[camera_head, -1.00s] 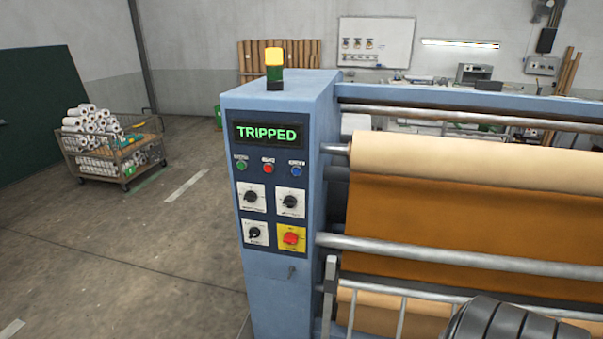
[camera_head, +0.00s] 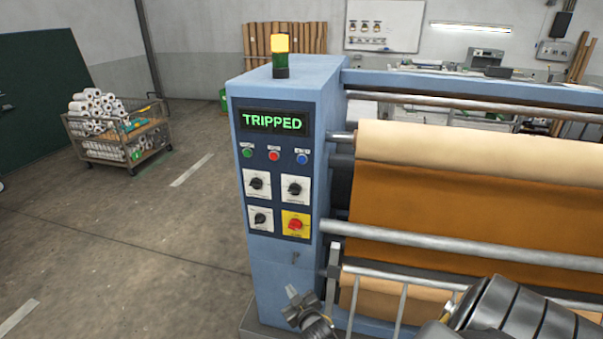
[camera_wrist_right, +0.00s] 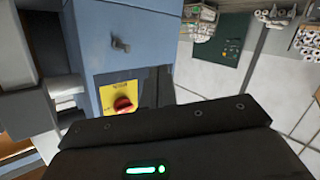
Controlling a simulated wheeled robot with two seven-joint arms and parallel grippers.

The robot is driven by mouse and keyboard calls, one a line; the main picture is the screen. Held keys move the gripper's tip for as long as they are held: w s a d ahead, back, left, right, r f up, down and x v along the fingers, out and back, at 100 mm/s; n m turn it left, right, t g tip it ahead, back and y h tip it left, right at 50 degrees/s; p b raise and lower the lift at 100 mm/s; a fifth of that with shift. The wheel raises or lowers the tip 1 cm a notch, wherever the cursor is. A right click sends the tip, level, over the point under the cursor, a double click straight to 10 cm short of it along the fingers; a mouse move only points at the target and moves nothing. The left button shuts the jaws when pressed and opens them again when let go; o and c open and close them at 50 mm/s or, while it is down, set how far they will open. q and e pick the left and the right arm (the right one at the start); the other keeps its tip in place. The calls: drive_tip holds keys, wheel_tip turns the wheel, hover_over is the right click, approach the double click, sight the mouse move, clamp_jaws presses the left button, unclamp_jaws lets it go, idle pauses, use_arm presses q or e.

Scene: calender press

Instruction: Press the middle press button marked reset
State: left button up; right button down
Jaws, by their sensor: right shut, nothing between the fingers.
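A row of three small buttons sits on the dark panel (camera_head: 270,216) of the blue press cabinet (camera_head: 268,265): green at left, a red middle button (camera_head: 274,155), blue at right. Their labels are too small to read. The display (camera_head: 273,122) above reads TRIPPED in green. My right gripper (camera_head: 292,292) is shut and empty, at the bottom of the head view in front of the lower cabinet, well below the buttons. In the right wrist view its dark body hides most of the panel, and the button row does not show. My left gripper is out of view.
Black knobs on white plates and a red knob (camera_head: 295,225) on a yellow plate sit below the buttons. Press rollers (camera_head: 470,150) and a metal guard rail (camera_head: 403,300) lie to the right. Left of the cabinet is open floor with a roll cart (camera_head: 150,145).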

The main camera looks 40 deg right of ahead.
sight(302, 160)
drive_tip(key=d+r+m+t+h, duration=0.1)
drive_tip(key=r+t+h, duration=0.1)
drive_tip(key=r, duration=1)
drive_tip(key=w+d+r+m+t+h, duration=0.1)
drive_tip(key=r+m+t+h, duration=0.1)
drive_tip(key=r, duration=1.1)
drive_tip(key=w+d+r+m+t+h+p, duration=0.1)
drive_tip(key=r+t, duration=0.3)
drive_tip(key=r, duration=0.9)
drive_tip(key=shift+w+r+m+h, duration=0.15)
drive_tip(key=shift+w+m+h, duration=0.1)
drive_tip(key=shift+m+h, duration=0.35)
drive_tip(key=shift+w+d+b, duration=0.6)
drive_tip(key=shift+w+d, duration=0.25)
drive_tip(key=shift+d, duration=0.35)
drive_tip(key=shift+w+d+b, duration=0.55)
drive_tip(key=shift+w+d, duration=0.25)
drive_tip(key=shift+d, duration=0.45)
drive_tip(key=shift+w+d+b, duration=0.6)
drive_tip(key=shift+w+d, duration=0.25)
drive_tip(key=shift+d, duration=0.35)
drive_tip(key=shift+w+d, duration=0.1)
drive_tip(key=shift+w+d, duration=0.15)
drive_tip(key=shift+d, duration=0.05)
